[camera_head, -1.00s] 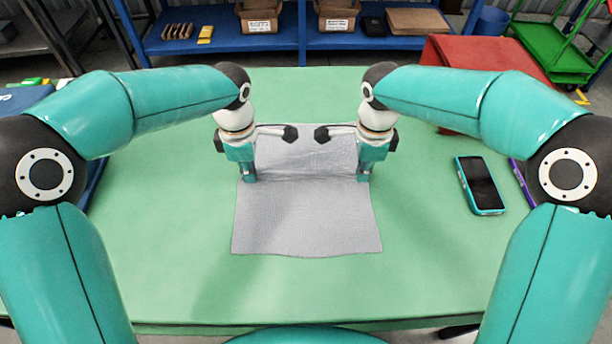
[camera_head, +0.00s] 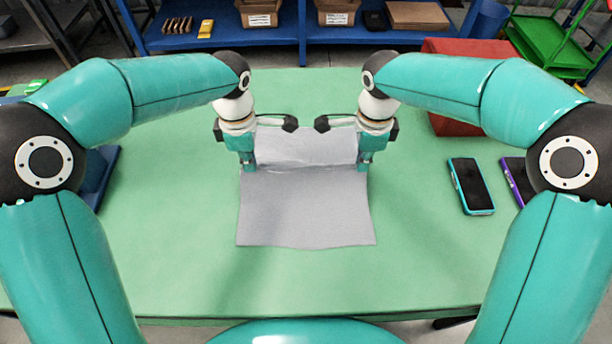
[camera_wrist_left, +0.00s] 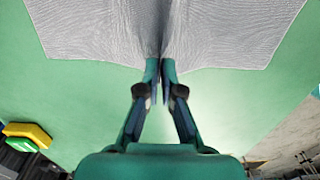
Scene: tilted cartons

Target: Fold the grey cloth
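The grey cloth (camera_head: 305,215) lies on the green table top, its near part flat. Its far part stands out as a separate band between my two grippers, with a crease line at their fingertips. My left gripper (camera_head: 248,168) is at the left end of this crease. In the left wrist view its fingertips (camera_wrist_left: 160,68) are close together at the cloth (camera_wrist_left: 95,30), which gathers into a dark fold between them. My right gripper (camera_head: 363,167) is at the right end of the crease. Its fingertips are too small to show whether they are shut.
A phone with a teal case (camera_head: 471,186) and a purple-edged device (camera_head: 519,180) lie at the right. A red box (camera_head: 460,122) stands at the back right. A dark blue object (camera_head: 97,178) is at the left, partly behind my arm. The table in front of the cloth is clear.

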